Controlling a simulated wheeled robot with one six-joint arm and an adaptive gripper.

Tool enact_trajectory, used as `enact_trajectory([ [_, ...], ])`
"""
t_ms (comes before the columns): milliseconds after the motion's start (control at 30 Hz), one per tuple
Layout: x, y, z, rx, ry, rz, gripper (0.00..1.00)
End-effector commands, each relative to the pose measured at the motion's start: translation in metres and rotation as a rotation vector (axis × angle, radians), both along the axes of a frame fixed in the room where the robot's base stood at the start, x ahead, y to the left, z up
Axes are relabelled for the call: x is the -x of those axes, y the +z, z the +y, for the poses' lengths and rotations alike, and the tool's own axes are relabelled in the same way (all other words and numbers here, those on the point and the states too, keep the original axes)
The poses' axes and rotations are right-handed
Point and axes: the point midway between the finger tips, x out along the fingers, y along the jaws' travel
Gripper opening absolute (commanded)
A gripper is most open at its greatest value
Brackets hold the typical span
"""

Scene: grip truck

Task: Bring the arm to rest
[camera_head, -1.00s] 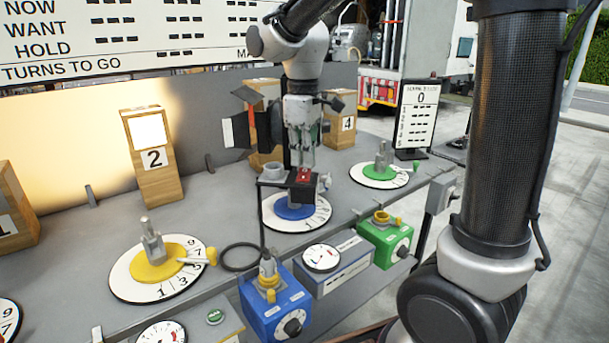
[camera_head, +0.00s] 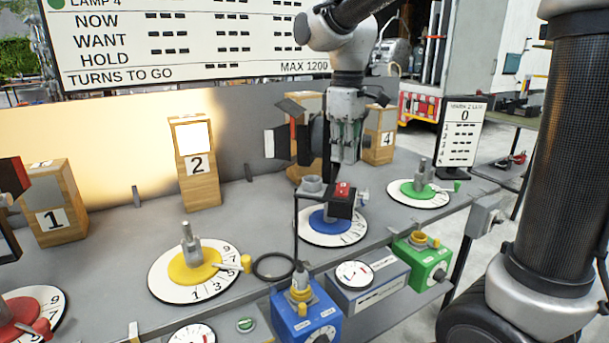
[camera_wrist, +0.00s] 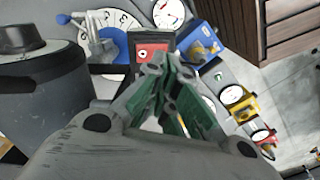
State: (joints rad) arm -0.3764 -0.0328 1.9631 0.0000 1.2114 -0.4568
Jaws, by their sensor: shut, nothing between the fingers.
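My gripper (camera_head: 347,160) hangs pointing down over the bench, above and behind the blue dial (camera_head: 330,221). Its fingers are shut and empty. In the wrist view the green-padded fingertips (camera_wrist: 168,62) meet close by a red-topped black box (camera_wrist: 151,52); I cannot tell whether they touch it. The same red-topped box (camera_head: 342,200) stands at the blue dial in the head view. The arm bends above the gripper, and its upper part leaves the top of the picture.
A yellow dial (camera_head: 194,267), a green dial (camera_head: 419,190) and a red dial (camera_head: 14,320) lie on the bench. Numbered wooden blocks (camera_head: 199,180) stand at the back. A blue box (camera_head: 306,318) and a green box (camera_head: 421,262) sit along the front. A score sign (camera_head: 462,135) stands at right.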

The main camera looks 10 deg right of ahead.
Motion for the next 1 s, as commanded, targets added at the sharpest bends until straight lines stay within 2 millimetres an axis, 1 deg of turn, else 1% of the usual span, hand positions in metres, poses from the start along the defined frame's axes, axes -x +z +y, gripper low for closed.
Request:
enact_trajectory([
  [100, -0.003, -0.001, 0.001, -0.006, -0.059, -0.014, 0.00],
  [133, -0.003, -0.005, 0.001, -0.007, -0.088, -0.016, 0.00],
  [167, 0.002, -0.014, -0.001, -0.004, -0.123, -0.008, 0.00],
  [200, 0.011, -0.022, -0.005, -0.004, -0.173, -0.006, 0.00],
  [267, 0.029, -0.026, -0.017, -0.012, -0.252, -0.023, 0.00],
  [467, 0.089, -0.030, -0.070, -0.062, -0.500, -0.108, 0.00],
  [600, 0.138, -0.035, -0.107, -0.106, -0.662, -0.191, 0.00],
  [700, 0.167, -0.037, -0.127, -0.129, -0.735, -0.251, 0.00],
  [733, 0.173, -0.036, -0.131, -0.134, -0.751, -0.266, 0.00],
  [833, 0.186, -0.031, -0.141, -0.149, -0.792, -0.315, 0.00],
  [900, 0.189, -0.025, -0.145, -0.158, -0.812, -0.344, 0.00],
  [1000, 0.191, -0.023, -0.149, -0.160, -0.829, -0.355, 0.00],
])
